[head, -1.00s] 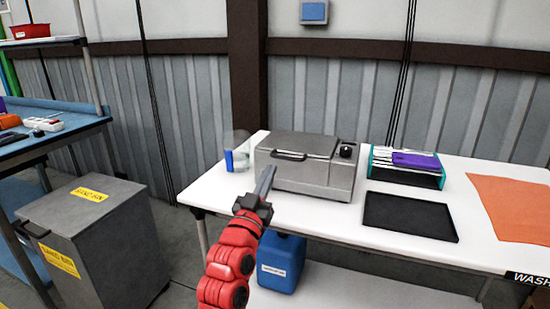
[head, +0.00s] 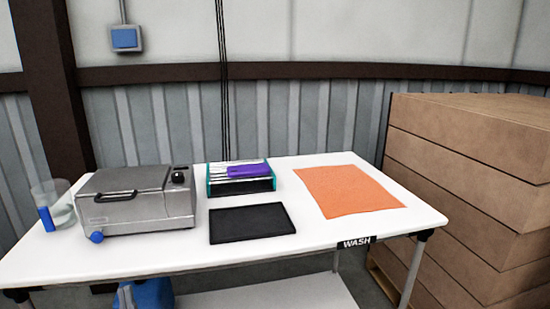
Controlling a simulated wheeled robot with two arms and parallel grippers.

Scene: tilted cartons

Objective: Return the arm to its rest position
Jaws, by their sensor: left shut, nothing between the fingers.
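Neither of my grippers shows in the head view now, and no part of my arms can be made out. The white table (head: 330,232) fills the lower middle of the view. A grey metal machine (head: 135,211) with a closed lid stands on its left part, with a black knob on top and a blue knob low at its front left corner.
A clear beaker (head: 62,212) with a blue mark stands left of the machine. A teal rack (head: 209,186) holds a purple item (head: 248,170). A black tray (head: 252,223) and orange mat (head: 347,191) lie flat. Stacked cartons (head: 470,190) stand right; a blue jug (head: 145,294) sits below.

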